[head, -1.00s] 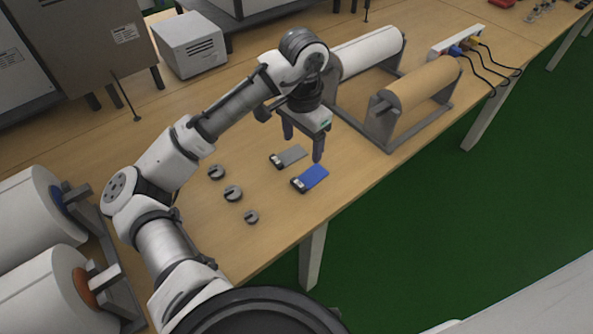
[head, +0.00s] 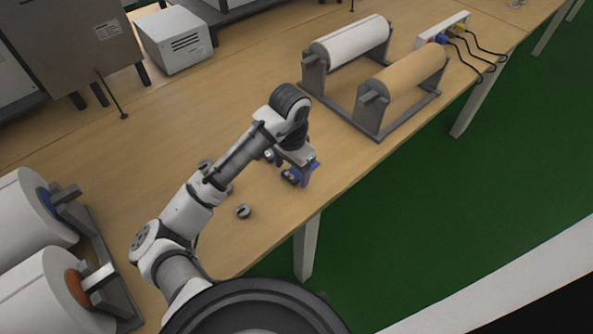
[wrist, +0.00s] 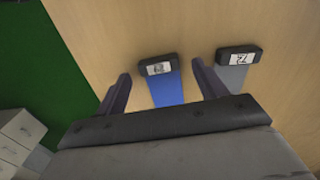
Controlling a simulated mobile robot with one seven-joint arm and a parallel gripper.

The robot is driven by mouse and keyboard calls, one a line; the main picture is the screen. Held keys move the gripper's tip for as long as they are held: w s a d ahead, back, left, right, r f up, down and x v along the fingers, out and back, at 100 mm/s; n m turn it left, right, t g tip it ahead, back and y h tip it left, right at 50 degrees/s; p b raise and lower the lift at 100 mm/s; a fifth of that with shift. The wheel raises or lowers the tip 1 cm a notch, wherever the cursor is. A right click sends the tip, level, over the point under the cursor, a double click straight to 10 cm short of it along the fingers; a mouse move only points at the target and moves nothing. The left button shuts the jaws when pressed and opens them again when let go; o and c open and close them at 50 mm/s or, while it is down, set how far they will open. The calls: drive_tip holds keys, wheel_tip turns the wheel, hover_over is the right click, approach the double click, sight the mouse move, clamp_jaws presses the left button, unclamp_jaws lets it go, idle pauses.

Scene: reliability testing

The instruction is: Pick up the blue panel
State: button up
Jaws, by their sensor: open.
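The blue panel (wrist: 166,88) lies on the wooden table, with a dark end block that carries a white label. In the head view only a bit of the blue panel (head: 291,176) shows; my arm hides the rest. My gripper (wrist: 157,84) is open in the wrist view, with one finger on each side of the blue panel and nothing held. In the head view my gripper (head: 300,178) is low over the panel near the table's front edge. I cannot tell whether the fingers touch the table.
A grey panel (wrist: 232,76) with a similar dark block lies close to the right of the right finger. Roll stands (head: 368,119) occupy the table further right. The front table edge is close.

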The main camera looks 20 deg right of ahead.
sight(291, 174)
drive_tip(key=shift+f, duration=0.35)
drive_tip(key=shift+c, duration=0.3)
drive_tip(key=c, duration=1)
wheel_tip(291, 174, up, 20)
drive_tip(key=shift+a, duration=0.1)
